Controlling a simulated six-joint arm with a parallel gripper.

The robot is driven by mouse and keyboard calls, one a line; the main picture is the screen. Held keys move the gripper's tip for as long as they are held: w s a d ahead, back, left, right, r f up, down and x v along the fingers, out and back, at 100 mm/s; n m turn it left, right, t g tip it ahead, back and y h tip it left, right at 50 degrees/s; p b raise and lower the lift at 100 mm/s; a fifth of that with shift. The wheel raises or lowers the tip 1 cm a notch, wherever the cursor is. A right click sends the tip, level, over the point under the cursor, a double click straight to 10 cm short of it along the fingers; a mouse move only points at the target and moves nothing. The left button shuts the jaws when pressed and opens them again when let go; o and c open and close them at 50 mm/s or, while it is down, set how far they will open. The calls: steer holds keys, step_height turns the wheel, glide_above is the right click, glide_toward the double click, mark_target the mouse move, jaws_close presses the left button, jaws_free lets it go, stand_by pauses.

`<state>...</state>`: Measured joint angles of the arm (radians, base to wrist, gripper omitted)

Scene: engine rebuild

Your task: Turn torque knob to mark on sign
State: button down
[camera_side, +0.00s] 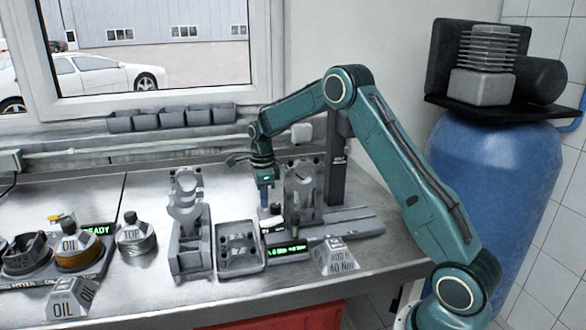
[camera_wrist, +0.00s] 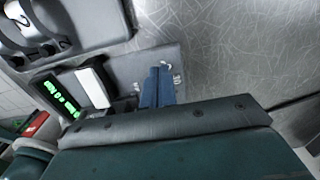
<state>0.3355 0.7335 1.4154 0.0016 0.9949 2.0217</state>
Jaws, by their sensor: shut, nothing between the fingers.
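My gripper (camera_side: 264,197) points down over the torque unit between the grey fixtures. Its blue fingers (camera_wrist: 157,86) are together, with nothing seen between them. In the wrist view they stand over a grey plate (camera_wrist: 128,64) with white dial marks, one reading 30. The knob itself is not clearly visible; the fingers cover that part of the dial, and I cannot tell if they touch it. The sign (camera_side: 337,258) stands at the bench front and seems to read "ROD 6 40 Nm". A green-lit display (camera_side: 288,249) is near the gripper and also shows in the wrist view (camera_wrist: 61,95).
A pale block (camera_wrist: 93,87) sits beside the display. An upright grey fixture (camera_side: 303,190) stands right of my gripper, and another tall part (camera_side: 188,220) stands left. Oil containers (camera_side: 75,248) and a tin marked TOP (camera_side: 136,238) are farther left.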

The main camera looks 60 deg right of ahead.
steer(key=shift+r, duration=0.1)
steer(key=shift+r, duration=2.9)
steer(key=shift+a, duration=0.1)
steer(key=s+a+r+n+t, duration=0.3)
steer(key=s+a+r+n, duration=0.9)
steer(key=s+r+n, duration=0.3)
steer(key=s+a+f+n+t, duration=0.1)
steer(key=s+a+n, duration=0.2)
steer(key=s+n, duration=0.3)
steer(key=s+a+f+n+t, duration=0.1)
steer(key=s+n, duration=0.5)
steer(key=s, duration=0.6)
steer(key=shift+s+a+f+t, duration=0.3)
steer(key=shift+a+f, duration=0.3)
steer(key=shift+a, duration=0.3)
